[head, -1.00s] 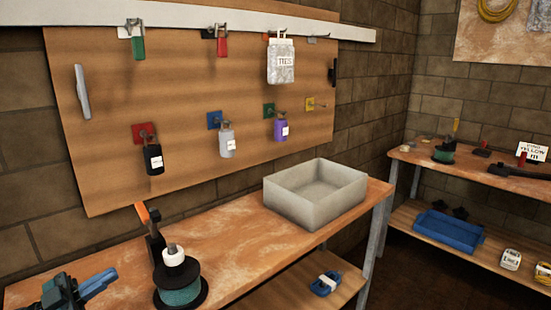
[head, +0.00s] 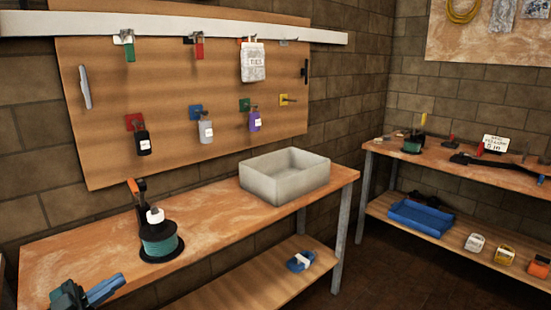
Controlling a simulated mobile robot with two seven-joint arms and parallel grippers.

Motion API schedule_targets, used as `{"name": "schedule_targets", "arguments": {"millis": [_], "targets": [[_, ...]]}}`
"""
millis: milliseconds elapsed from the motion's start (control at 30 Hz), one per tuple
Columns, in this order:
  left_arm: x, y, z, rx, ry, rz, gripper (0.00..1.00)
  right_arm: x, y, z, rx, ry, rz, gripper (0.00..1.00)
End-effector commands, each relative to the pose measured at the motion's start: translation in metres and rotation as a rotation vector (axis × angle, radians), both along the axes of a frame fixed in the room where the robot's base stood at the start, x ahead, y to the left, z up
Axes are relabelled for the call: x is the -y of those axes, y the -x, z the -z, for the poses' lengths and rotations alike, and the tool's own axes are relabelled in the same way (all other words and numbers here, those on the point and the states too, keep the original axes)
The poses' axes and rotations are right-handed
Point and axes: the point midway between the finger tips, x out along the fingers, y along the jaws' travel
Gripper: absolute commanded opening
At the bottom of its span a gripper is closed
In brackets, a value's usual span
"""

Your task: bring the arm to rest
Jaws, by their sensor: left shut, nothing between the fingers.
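My left gripper (head: 106,288) shows at the lower left of the head view, dark with blue fingers. Its fingers are shut and hold nothing. It appears over the front left part of the wooden workbench (head: 75,245), apart from the things on it. The rest of my left arm is cut off by the bottom of the picture. My right gripper is out of the picture.
A spool of green line (head: 160,243) stands on the bench right of the gripper. A grey bin (head: 285,178) sits at the bench's right end. A board (head: 90,140) with hanging padlocks is behind. A second shelf bench (head: 460,165) stands at right.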

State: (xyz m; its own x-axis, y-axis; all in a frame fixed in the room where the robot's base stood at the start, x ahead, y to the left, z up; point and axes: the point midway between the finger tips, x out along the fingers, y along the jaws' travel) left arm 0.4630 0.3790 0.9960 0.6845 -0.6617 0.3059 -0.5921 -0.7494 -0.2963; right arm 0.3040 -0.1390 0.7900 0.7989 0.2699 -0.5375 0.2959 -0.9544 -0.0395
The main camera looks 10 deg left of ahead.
Motion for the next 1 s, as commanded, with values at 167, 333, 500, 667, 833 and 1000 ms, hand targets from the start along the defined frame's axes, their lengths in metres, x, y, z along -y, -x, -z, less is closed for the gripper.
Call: {"name": "schedule_targets", "arguments": {"millis": [167, 333, 500, 667, 833, 1000], "targets": [[0.063, 0.014, 0.076, -0.174, 0.046, -0.192, 0.00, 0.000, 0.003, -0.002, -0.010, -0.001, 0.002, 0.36], [0.127, 0.051, 0.141, -0.425, 0.024, -0.375, 0.00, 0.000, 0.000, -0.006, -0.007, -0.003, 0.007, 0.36], [0.190, 0.108, 0.185, -0.720, -0.051, -0.476, 0.00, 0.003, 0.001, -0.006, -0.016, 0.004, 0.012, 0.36], [0.225, 0.147, 0.198, -0.904, -0.115, -0.486, 0.00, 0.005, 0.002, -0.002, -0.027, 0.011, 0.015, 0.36], [0.237, 0.162, 0.202, -0.969, -0.144, -0.478, 0.00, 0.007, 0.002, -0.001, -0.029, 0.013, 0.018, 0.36], [0.237, 0.162, 0.202, -0.970, -0.146, -0.478, 0.00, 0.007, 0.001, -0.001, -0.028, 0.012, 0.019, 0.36]]}}
